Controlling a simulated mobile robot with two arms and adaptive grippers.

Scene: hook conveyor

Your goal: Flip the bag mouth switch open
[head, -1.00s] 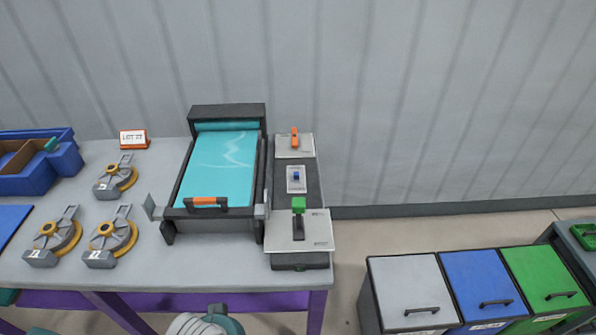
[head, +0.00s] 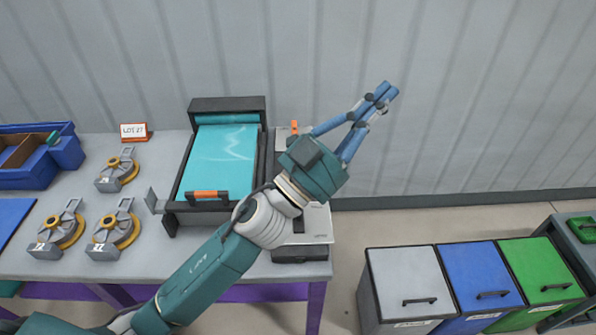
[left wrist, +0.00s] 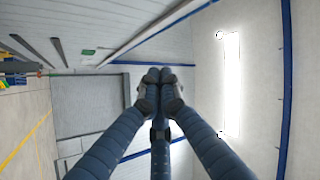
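The control strip beside the teal conveyor is mostly hidden behind my left arm in the head view. At its far end the orange-tipped lever (head: 294,127) shows, standing on a grey plate (head: 281,138). Part of the near grey plate (head: 320,222) shows past my forearm. The blue switch and the green-tipped lever are hidden. I cannot tell which control is the bag mouth switch. My left gripper (head: 386,92) is raised to the right of the strip, pointing at the wall; its blue fingertips also meet in the left wrist view (left wrist: 159,76), shut and empty. My right gripper is not in view.
The teal conveyor (head: 220,160) with an orange-grip handle (head: 207,194) stands left of the strip. Several grey-and-yellow hook devices (head: 114,232), a blue bin (head: 30,172) and a lot sign (head: 134,132) are further left. Grey, blue and green lidded bins (head: 410,280) stand at right.

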